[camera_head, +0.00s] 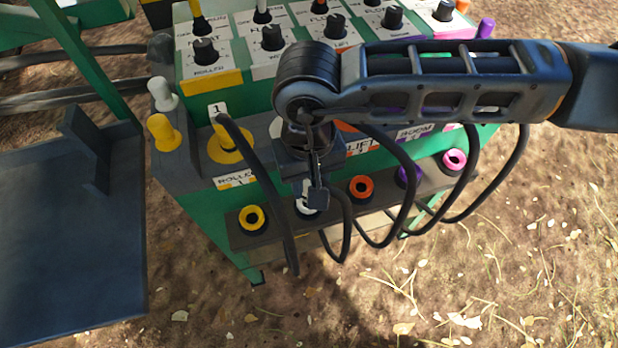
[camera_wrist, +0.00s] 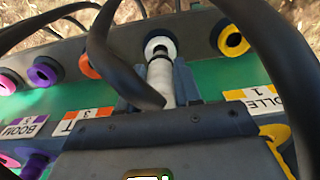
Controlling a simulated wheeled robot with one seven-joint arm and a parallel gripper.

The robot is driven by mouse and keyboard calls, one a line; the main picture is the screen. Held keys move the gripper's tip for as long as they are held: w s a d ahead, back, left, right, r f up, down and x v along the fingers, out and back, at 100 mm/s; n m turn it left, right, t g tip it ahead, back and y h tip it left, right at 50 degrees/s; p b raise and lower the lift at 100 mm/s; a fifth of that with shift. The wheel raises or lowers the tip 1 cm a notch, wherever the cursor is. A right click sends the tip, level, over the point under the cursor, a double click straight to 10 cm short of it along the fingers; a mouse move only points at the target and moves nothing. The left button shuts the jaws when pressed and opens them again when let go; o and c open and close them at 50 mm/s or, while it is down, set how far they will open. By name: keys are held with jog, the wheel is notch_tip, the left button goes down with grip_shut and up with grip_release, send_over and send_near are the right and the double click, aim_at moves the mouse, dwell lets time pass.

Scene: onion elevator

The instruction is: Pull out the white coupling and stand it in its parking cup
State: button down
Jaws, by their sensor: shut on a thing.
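My gripper (camera_head: 315,188) points down in front of the green panel and is shut on the white coupling (camera_wrist: 160,82), which shows between the two fingers in the wrist view. The coupling is out of the panel's socket row. Its far end lines up with the white-ringed parking cup (camera_wrist: 159,41) on the low shelf and overlaps the ring in the picture. I cannot tell whether the end is inside the cup or just above it. In the head view my gripper hides most of the coupling and cup. A black hose crosses in front of the coupling.
Yellow (camera_head: 254,218), orange (camera_head: 361,188), purple and pink (camera_head: 454,160) cups share the dark shelf (camera_head: 335,205). A yellow coupling (camera_head: 228,145) sits in the panel on the left. Several black hoses hang close around my gripper. Knobs stand above; bare ground lies in front.

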jog(key=shift+f+b, duration=1.6)
jog(key=shift+b, duration=0.55)
dwell(1.1)
dwell(0.5)
jog(key=c, duration=0.7)
grip_release()
jog(key=shift+o, duration=0.5)
jog(key=o, duration=0.3)
jog(key=shift+r+p, duration=1.35)
jog(key=shift+r, duration=2.15)
